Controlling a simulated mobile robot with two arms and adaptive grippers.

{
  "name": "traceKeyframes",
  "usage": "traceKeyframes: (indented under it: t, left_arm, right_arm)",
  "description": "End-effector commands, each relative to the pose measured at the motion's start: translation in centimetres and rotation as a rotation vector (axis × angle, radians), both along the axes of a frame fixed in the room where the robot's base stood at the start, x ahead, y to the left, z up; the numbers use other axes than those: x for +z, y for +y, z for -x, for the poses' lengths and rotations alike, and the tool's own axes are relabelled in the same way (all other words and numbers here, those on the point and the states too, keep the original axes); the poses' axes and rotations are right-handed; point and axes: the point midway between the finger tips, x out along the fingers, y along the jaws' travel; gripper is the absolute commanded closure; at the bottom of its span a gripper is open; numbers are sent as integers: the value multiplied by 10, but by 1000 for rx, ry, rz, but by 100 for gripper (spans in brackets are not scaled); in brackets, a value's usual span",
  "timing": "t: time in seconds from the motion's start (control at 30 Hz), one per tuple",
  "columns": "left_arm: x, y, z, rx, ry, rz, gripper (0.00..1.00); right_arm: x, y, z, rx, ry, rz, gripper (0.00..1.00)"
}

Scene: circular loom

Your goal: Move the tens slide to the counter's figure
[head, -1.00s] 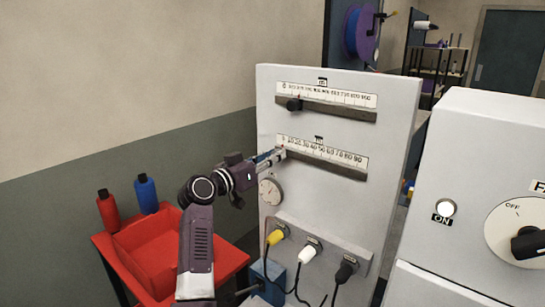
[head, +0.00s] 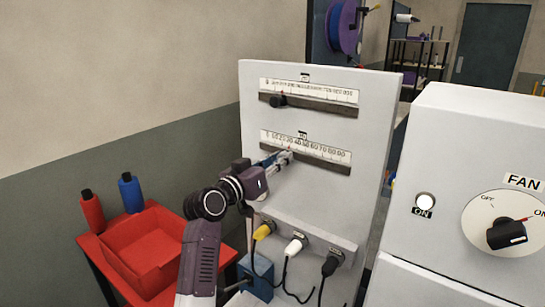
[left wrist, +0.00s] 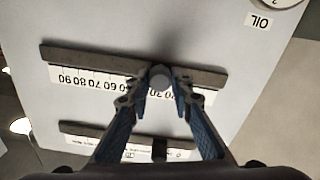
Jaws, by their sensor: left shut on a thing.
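The white panel (head: 330,190) carries two horizontal slide scales. My left gripper (head: 285,157) is at the lower scale (head: 320,150), marked 0 to 90 in tens. It is shut on the tens slide's knob, which shows as a round grey end between the fingertips in the left wrist view (left wrist: 160,77). The slide stands around 30 to 40; the fingers hide its exact place. The upper scale (head: 310,90) has its own dark knob (head: 277,101) near its left end. I cannot see a counter or its figure. My right gripper is not in view.
Yellow, white (head: 294,245) and black plugs with cables stick out of the panel's lower ledge. A red tray (head: 150,255) stands at left with red and blue bottles behind it. A FAN cabinet (head: 450,150) stands close at right.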

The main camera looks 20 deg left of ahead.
Motion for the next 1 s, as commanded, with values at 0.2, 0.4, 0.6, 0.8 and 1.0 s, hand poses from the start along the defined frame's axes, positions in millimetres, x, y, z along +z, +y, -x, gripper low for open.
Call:
traceKeyframes:
  t: [0.2, 0.4, 0.6, 0.8, 1.0]
  left_arm:
    - [-1, 0, 0, -2, 3, 1, 72]
    - [-1, 0, 0, 0, 1, 1, 61]
    - [0, 1, 1, 1, 0, 0, 61]
    - [-1, 8, 17, 3, 0, -1, 61]
    - [-1, 21, 52, 3, 1, -2, 61]
  right_arm:
    - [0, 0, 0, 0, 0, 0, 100]
    - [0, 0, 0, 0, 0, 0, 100]
    - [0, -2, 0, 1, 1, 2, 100]
    - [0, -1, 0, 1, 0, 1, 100]
    - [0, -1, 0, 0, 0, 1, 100]
